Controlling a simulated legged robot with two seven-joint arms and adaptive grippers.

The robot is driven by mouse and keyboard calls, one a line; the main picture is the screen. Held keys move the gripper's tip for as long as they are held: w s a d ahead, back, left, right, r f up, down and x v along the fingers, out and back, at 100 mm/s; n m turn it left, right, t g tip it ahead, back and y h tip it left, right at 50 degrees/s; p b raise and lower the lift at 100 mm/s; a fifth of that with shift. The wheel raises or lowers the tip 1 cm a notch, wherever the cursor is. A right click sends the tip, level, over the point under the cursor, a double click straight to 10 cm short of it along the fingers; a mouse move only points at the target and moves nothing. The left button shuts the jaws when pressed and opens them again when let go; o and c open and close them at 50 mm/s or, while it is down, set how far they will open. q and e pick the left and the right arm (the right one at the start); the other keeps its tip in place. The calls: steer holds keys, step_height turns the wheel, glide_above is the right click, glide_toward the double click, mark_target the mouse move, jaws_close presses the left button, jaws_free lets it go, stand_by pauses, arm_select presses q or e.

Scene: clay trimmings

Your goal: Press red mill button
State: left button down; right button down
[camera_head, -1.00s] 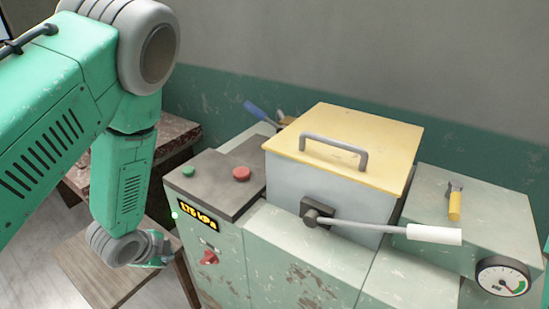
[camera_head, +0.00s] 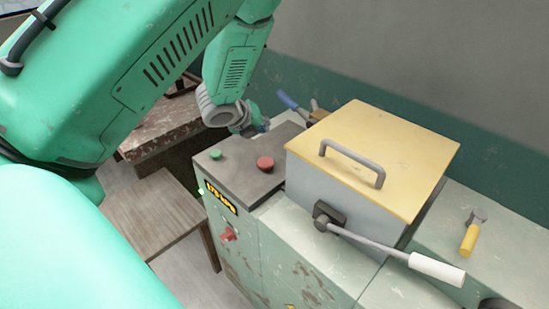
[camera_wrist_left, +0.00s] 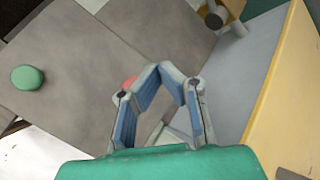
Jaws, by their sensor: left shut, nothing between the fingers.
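The red mill button (camera_head: 265,163) sits on the dark top panel (camera_head: 240,185) of the green mill, beside the yellow-lidded box. A green button (camera_head: 216,154) is to its left. My left gripper (camera_head: 258,122) is above the back of the panel, behind the red button and apart from it. In the left wrist view the left gripper (camera_wrist_left: 160,70) is shut and empty, its blue-padded fingers meeting at the tips. There the red button (camera_wrist_left: 130,82) shows only partly, behind the left finger. My right gripper is not in view.
The box with the yellow lid (camera_head: 385,150) and grey handle rises right of the panel. A lever with a white grip (camera_head: 437,268) sticks out in front. A yellow-handled tool (camera_head: 470,238) lies at right. A wooden table (camera_head: 160,215) stands at left.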

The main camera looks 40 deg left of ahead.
mark_target(265, 162)
arm_select(q)
step_height(265, 162, down, 9)
steer(key=b, duration=0.6)
steer(key=shift+r+b, duration=0.2)
steer(key=shift+b, duration=0.2)
steer(key=shift+d+f, duration=0.1)
steer(key=shift+f, duration=0.05)
steer(key=shift+d, duration=0.15)
steer(key=shift+d+r, duration=0.25)
steer(key=shift+d, duration=0.05)
steer(key=shift+a+f, duration=0.2)
steer(key=shift+a, duration=0.25)
steer(key=shift+d+r, duration=0.15)
steer(key=shift+d, duration=0.2)
steer(key=shift+a, duration=0.1)
